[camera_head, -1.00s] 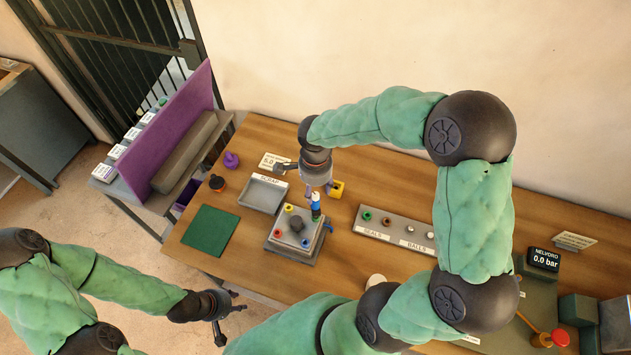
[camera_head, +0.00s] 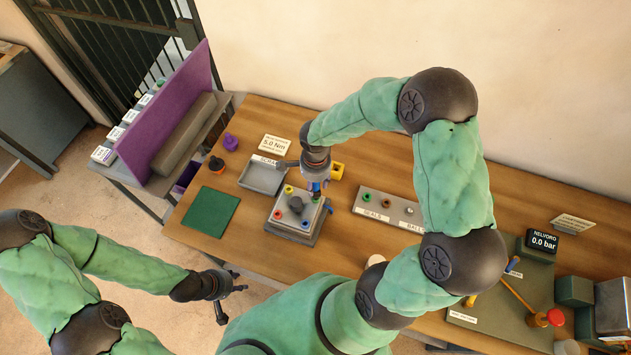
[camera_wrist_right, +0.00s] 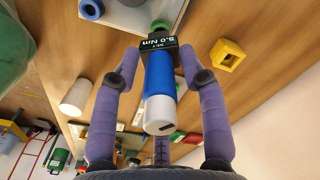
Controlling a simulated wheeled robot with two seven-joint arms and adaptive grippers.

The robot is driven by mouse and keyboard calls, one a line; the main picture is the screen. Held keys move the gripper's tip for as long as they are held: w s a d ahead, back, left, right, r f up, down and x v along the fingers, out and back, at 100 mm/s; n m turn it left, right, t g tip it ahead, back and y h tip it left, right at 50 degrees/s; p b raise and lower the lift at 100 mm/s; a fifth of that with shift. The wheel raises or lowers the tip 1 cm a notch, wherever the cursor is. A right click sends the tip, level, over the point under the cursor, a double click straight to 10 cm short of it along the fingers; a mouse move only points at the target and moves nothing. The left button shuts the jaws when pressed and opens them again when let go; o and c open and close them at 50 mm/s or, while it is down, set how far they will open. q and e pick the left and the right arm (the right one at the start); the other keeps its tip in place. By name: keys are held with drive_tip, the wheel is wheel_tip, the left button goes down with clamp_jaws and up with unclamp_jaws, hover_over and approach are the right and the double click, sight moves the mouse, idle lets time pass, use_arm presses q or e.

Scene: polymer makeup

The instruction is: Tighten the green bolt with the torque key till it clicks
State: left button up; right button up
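The torque key (camera_wrist_right: 160,78) has a blue handle, a white end and a black head marked 5.0 Nm. It stands upright over the green bolt (camera_wrist_right: 158,24) on the grey block (camera_head: 300,242), which also carries yellow, red and blue bolts. In the head view the key (camera_head: 316,187) shows just under my right gripper (camera_head: 317,182). In the right wrist view the right gripper (camera_wrist_right: 159,50) has a fingertip close against each side of the black head and appears shut on it. The key's lower tip is hidden. My left gripper (camera_head: 240,281) is off the table's front edge, its opening unclear.
A scrap tray (camera_head: 243,183) and green mat (camera_head: 210,235) lie left of the block. A yellow block (camera_head: 337,167) is behind the gripper. The seals and balls rack (camera_head: 392,222) is to the right.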

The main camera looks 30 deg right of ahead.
clamp_jaws()
drive_tip(key=shift+r, duration=0.6)
drive_tip(key=shift+r, duration=0.1)
idle(0.4)
drive_tip(key=shift+r+p, duration=0.9)
drive_tip(key=shift+r, duration=0.5)
